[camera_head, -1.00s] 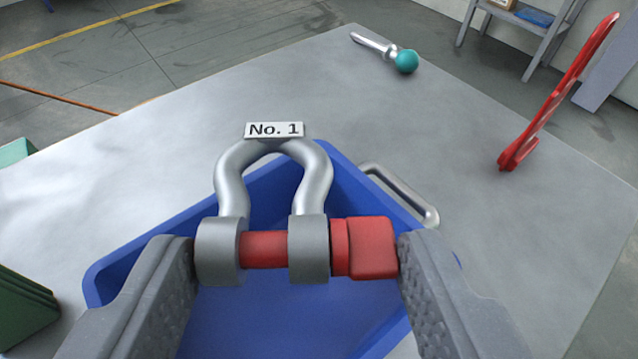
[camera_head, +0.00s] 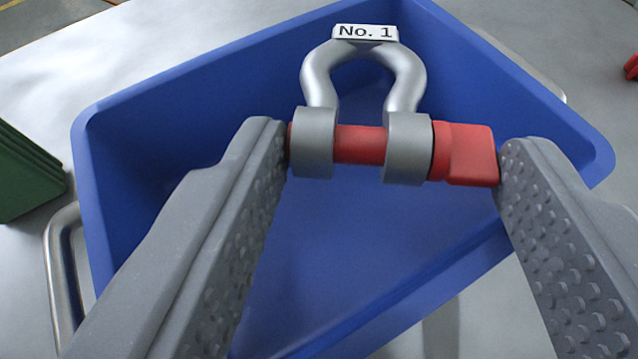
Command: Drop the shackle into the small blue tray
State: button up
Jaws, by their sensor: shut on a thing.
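The shackle (camera_head: 406,146) has a grey bow, a red pin and a white "No. 1" label at its top. My gripper (camera_head: 393,155) is shut on it, one finger at each end of the pin. The blue tray (camera_head: 330,235) lies below and behind the shackle, and its inside looks empty where I see it. The shackle appears over the tray's inside; its exact height above the floor is hard to tell. My fingers hide parts of the tray's left and right walls.
The tray stands on a grey table (camera_head: 30,75). Metal handles stick out from the tray, one at the left (camera_head: 62,265). A green object (camera_head: 25,175) stands at the left. A bit of a red object (camera_head: 631,67) shows at the right edge.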

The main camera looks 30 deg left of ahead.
jog(key=o, duration=1.2)
jog(key=shift+c, duration=0.2)
jog(key=shift+s, duration=0.1)
jog(key=v, duration=1.3)
jog(key=shift+s, duration=0.35)
jog(key=shift+d, duration=0.1)
jog(key=shift+r, duration=0.15)
